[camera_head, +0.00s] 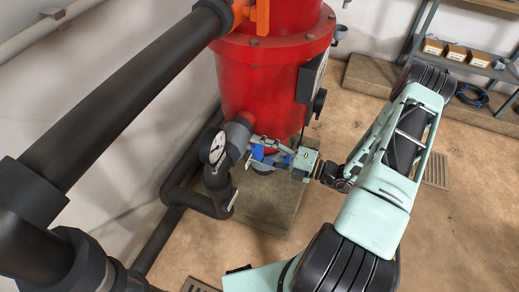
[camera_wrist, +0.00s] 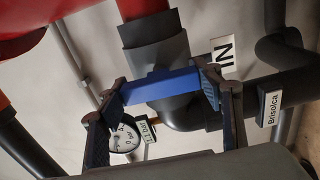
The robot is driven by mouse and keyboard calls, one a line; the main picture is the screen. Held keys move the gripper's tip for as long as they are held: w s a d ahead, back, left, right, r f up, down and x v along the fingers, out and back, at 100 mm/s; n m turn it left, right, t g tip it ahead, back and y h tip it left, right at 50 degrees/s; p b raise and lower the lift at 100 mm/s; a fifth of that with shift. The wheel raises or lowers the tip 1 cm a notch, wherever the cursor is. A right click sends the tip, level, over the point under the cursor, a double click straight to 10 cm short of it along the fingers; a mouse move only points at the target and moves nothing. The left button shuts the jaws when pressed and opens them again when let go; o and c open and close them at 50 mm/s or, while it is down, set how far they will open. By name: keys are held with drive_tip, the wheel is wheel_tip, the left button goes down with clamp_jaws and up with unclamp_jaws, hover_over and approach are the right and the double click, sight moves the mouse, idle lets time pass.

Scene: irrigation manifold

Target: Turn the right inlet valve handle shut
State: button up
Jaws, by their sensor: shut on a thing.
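A blue valve handle (camera_wrist: 160,87) lies across the wrist view in front of a dark grey pipe fitting. My gripper (camera_wrist: 164,80) has one finger at each end of the handle and is shut on it. In the head view my gripper (camera_head: 270,153) reaches in from the right, low beside the red tank, and its fingers partly hide the blue handle (camera_head: 257,152). A white sign reading "IN" (camera_wrist: 224,58) is on the wall side behind the handle. The valve body is mostly hidden, so I cannot tell how far the handle is turned.
A round pressure gauge (camera_head: 217,147) stands close left of my gripper; it shows in the wrist view too (camera_wrist: 125,138). The red tank (camera_head: 265,85) stands behind. Dark pipes (camera_head: 125,95) cross the left. An orange handle (camera_head: 262,15) is at the top. Floor is clear at lower right.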

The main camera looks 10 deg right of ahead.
drive_tip(key=o, duration=1.2)
drive_tip(key=shift+c, duration=0.2)
drive_tip(key=shift+s+d, duration=0.1)
drive_tip(key=v, duration=1.1)
drive_tip(key=shift+s+d, duration=0.25)
drive_tip(key=shift+d, duration=0.05)
